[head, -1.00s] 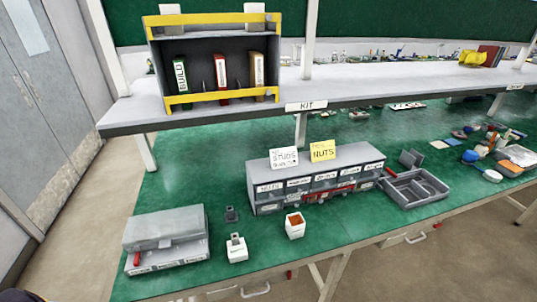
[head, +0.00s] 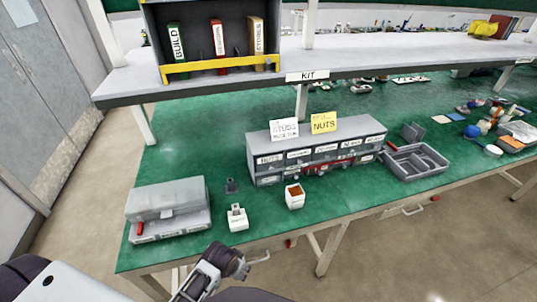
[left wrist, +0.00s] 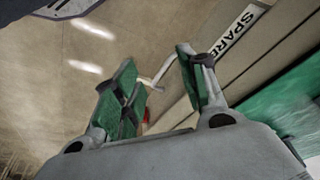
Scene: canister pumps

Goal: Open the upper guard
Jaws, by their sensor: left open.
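A dark grey open-front case (head: 205,42) stands on the white shelf at the upper left of the head view. Its lower yellow bar (head: 220,67) crosses the front near the base. The upper yellow bar, seen earlier, is cut off by the top of the picture. My left gripper (head: 225,263) is low in the head view, at the bench's front edge, far below the case. In the left wrist view its two green-padded fingers (left wrist: 156,65) stand apart with nothing between them. My right gripper is not in view.
Binders (head: 177,46) stand inside the case. The white shelf (head: 400,62) overhangs the green bench (head: 200,150). A grey lidded box (head: 168,205), a labelled drawer unit (head: 318,152), small white containers (head: 294,196) and a grey tray (head: 418,160) stand on the bench. The bench's left back is clear.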

